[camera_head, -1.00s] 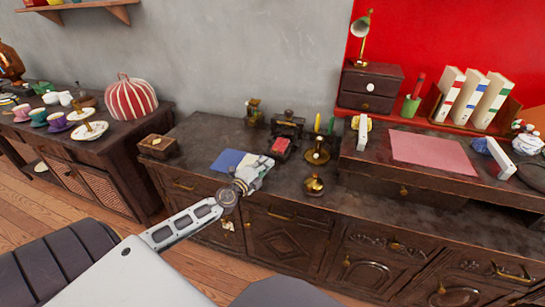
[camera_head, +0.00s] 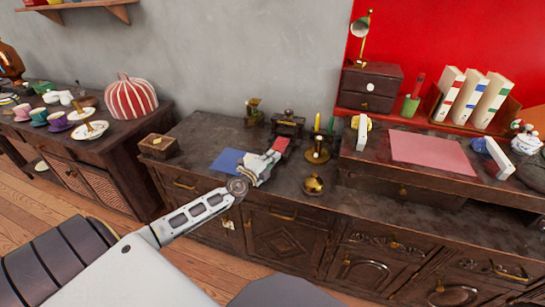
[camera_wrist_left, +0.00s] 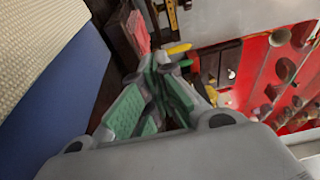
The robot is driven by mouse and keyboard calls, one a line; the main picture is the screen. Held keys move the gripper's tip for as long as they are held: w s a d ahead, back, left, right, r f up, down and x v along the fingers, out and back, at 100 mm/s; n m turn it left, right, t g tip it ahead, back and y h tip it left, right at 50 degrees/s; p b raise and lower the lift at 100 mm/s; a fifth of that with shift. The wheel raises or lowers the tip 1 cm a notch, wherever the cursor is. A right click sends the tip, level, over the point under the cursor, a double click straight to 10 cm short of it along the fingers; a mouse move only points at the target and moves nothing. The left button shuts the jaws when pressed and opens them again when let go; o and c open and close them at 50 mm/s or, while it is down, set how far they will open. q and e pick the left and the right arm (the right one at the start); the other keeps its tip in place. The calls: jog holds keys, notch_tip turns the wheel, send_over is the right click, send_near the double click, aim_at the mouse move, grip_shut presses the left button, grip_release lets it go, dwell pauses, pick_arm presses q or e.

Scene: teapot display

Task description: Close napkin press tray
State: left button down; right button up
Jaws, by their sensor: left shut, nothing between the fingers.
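The napkin press (camera_head: 288,122) is a small dark stand on the dark cabinet top near the wall. A red folded napkin (camera_head: 281,143) sits low at its front, on its tray, which is mostly hidden. In the left wrist view the red napkin (camera_wrist_left: 137,30) shows just beyond the fingertips. My left gripper (camera_head: 274,155) is shut and empty, in front of the press and pointing at the red napkin. Its green-padded fingers (camera_wrist_left: 155,62) meet at the tips in the left wrist view. I cannot tell whether they touch the tray. My right gripper is not in view.
A blue booklet (camera_head: 226,160) lies left of my gripper. Yellow and green candles (camera_head: 318,124) on a brass holder stand close to the right, with a brass pot (camera_head: 313,185) in front. A small wooden box (camera_head: 158,146) is at the far left end.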

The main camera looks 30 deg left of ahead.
aim_at(275, 150)
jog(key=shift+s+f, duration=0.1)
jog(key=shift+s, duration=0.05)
pick_arm(q)
jog(key=shift+w+a, duration=0.2)
jog(key=shift+w, duration=0.55)
jog(key=shift+w+a+f+b, duration=0.1)
jog(key=shift+w+a+b, duration=0.15)
jog(key=shift+w+b, duration=0.55)
jog(key=shift+w+a, duration=0.2)
jog(key=shift+w, duration=0.85)
jog(key=shift+w+a, duration=0.2)
jog(key=shift+w, duration=0.85)
jog(key=shift+w+b, duration=0.3)
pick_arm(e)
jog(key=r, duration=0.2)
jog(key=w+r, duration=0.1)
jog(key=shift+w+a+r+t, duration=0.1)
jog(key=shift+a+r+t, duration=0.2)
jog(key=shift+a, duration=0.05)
pick_arm(q)
jog(key=shift+a, duration=0.1)
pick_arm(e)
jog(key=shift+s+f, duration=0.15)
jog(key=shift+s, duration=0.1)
pick_arm(q)
jog(key=shift+r, duration=0.25)
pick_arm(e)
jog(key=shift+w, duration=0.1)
